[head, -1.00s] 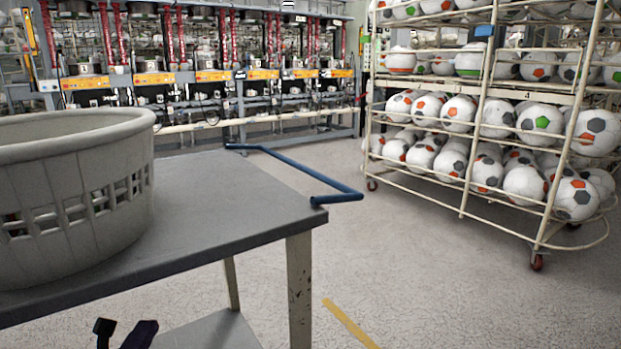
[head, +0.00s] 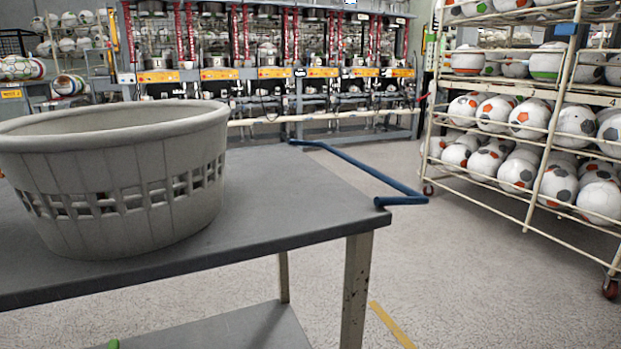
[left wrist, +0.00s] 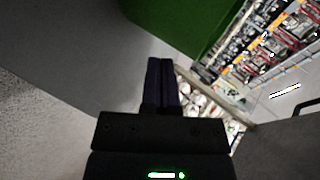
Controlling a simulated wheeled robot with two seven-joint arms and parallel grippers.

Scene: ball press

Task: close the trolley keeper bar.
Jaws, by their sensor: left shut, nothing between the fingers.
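A ball trolley (head: 541,196), a cream tube rack on red castors with soccer balls on its tiers, stands at the right of the head view. A small blue part (head: 565,28) is on its upper post. I cannot make out for sure which bar is the keeper bar or how it stands. My left gripper (left wrist: 162,62) shows in the left wrist view, its dark fingers together and empty. It is apart from the trolley in the head view, where its fingers do not show. My right gripper is in neither view.
A grey table (head: 290,225) with a blue tube handle (head: 365,170) at its far end fills the left front. A grey basket (head: 115,225) stands on it. Press machines (head: 270,80) line the back. Open floor lies between table and trolley.

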